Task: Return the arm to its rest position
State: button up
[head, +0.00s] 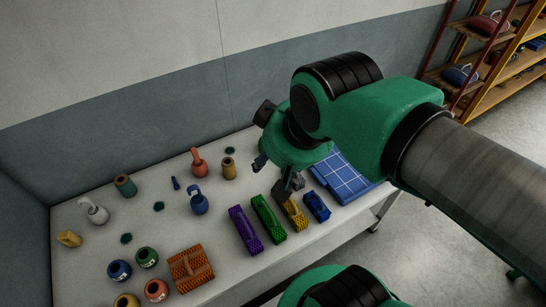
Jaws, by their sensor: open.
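My arm reaches in from the right of the head view, over the back right part of the white table (170,235). My gripper (275,174) points down and its fingers are apart. I see nothing held between them. The fingers are above the table, near the yellow netted block (295,214). That block is partly hidden behind a finger. The green netted block (268,218), the purple netted block (245,230) and the small blue block (317,207) are in a row with it.
A blue gridded panel (342,177) lies on the right, partly hidden by my arm. Several jugs and pots stand on the left, including a red jug (198,165) and a blue jug (198,202). An orange brush-like block (190,269) lies in front. Shelves (470,95) stand at the back right.

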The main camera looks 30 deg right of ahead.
jog(key=shift+s+f, duration=0.1)
jog(key=shift+f, duration=0.05)
notch_tip(320, 180, down, 4)
jog(key=b, duration=0.3)
jog(key=shift+r+b, duration=0.25)
jog(key=shift+b, duration=0.15)
